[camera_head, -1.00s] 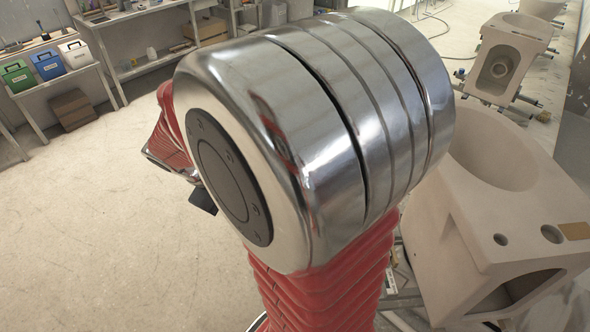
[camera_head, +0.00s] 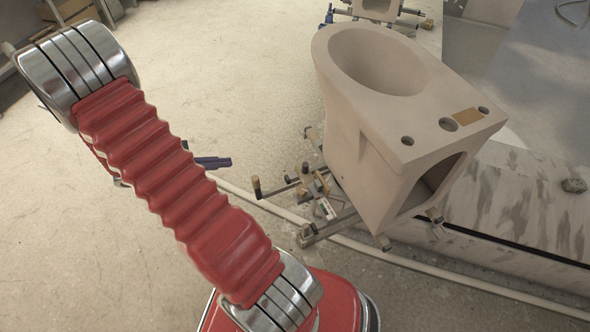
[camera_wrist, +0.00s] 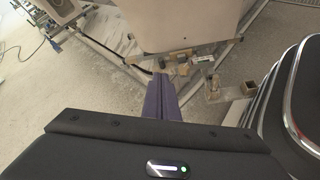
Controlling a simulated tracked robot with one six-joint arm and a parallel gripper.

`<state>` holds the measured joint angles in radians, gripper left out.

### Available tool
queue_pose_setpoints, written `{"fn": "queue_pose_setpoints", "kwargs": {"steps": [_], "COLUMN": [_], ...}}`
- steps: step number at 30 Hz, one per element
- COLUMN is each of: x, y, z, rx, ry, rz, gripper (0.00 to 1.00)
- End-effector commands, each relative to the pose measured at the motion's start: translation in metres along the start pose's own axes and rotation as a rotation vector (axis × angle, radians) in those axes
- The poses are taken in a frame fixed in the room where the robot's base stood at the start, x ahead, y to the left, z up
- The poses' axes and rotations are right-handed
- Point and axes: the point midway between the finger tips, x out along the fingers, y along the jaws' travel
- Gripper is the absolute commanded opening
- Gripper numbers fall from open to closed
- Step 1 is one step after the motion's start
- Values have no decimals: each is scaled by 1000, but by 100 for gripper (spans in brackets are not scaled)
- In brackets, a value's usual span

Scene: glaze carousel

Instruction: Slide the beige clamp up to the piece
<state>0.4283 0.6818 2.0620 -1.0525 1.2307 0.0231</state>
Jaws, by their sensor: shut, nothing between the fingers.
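The piece is a beige, unglazed toilet-shaped ceramic body (camera_head: 345,105) on a low metal frame (camera_head: 345,214) at the right in the head view. Its lower side also shows in the wrist view (camera_wrist: 195,22). Small tan-tipped clamps (camera_head: 257,188) stand on the frame just left of the piece; I cannot tell which is the beige clamp. In the wrist view similar small blocks (camera_wrist: 211,88) stand below the piece. My gripper (camera_head: 215,162) is shut and empty, left of these clamps. Its purple fingers (camera_wrist: 160,80) point toward the frame, and the wrist view does not settle whether they touch it.
Another beige piece on a frame (camera_head: 378,10) stands at the back. A pale rail or hose (camera_head: 400,262) runs along the floor by the frame. A marbled slab (camera_head: 520,195) lies at the right.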

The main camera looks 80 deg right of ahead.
Motion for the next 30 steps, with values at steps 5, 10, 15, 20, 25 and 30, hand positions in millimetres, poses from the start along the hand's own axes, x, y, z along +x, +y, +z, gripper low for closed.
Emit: {"fn": "queue_pose_setpoints", "kwargs": {"steps": [5,10,15,20,25,30], "x": [41,79,118,154,184,197], "y": [-2,-6,-15,-28,-42,-49], "z": [-20,-38,-56,-74,-89,-96], "rx": [-88,-171,-258,-341,-414,-448], "ry": [-83,-149,-206,-250,-282,-292], "rz": [30,60,90,118,144,158], "gripper": [0,0,0,0,0,0]}}
